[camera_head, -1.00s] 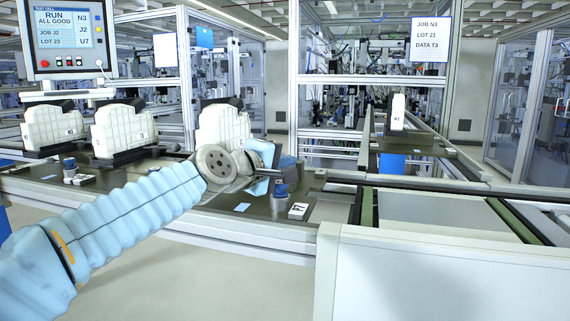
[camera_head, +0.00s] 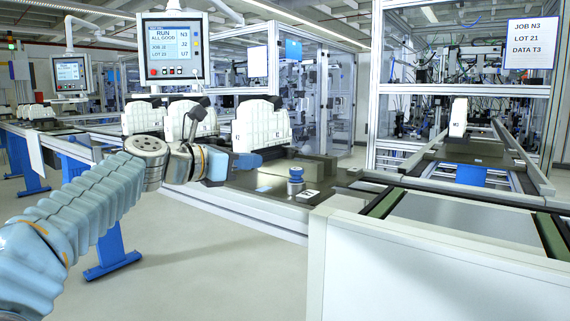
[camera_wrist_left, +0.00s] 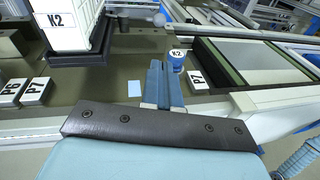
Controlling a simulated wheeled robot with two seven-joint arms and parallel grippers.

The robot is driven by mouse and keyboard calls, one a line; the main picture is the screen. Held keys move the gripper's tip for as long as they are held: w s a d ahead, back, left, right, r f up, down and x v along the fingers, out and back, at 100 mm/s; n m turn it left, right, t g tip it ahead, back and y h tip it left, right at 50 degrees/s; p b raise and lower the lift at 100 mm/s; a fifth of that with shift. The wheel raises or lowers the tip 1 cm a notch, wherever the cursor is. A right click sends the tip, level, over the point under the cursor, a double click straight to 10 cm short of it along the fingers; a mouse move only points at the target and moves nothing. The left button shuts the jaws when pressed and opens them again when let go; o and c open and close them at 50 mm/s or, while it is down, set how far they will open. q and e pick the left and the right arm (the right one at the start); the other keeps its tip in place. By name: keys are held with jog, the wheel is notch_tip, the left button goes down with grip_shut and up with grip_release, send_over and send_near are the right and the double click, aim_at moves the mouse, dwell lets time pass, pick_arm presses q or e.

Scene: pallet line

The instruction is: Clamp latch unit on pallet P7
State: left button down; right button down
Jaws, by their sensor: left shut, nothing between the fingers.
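In the left wrist view a white unit marked K2 (camera_wrist_left: 72,22) sits on a dark base at upper left. A blue round clamp knob (camera_head: 295,182) stands on the dark plate; it also shows in the left wrist view (camera_wrist_left: 176,62), with a K2 label on top. My left gripper (camera_head: 255,161) is in front of the unit and left of the knob. Its blue fingers (camera_wrist_left: 165,80) are shut and empty, just short of the knob in the wrist view. My right gripper is not in view.
More white units (camera_head: 143,116) stand to the left. A screen (camera_head: 171,48) hangs above. A white conveyor housing (camera_head: 420,265) fills the right front.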

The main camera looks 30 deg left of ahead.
pick_arm(q)
jog(key=p, duration=0.2)
send_near(310, 153)
jog(key=shift+n, duration=0.4)
jog(key=w, duration=0.2)
jog(key=w+f, duration=0.1)
jog(key=w, duration=0.2)
jog(key=shift+w, duration=0.25)
jog(key=shift+w+d+r+p, duration=0.25)
jog(key=shift+w+d+p, duration=0.35)
jog(key=shift+p, duration=0.4)
jog(key=shift+d+f, duration=0.1)
jog(key=shift+d, duration=0.15)
jog(key=shift+f, duration=0.25)
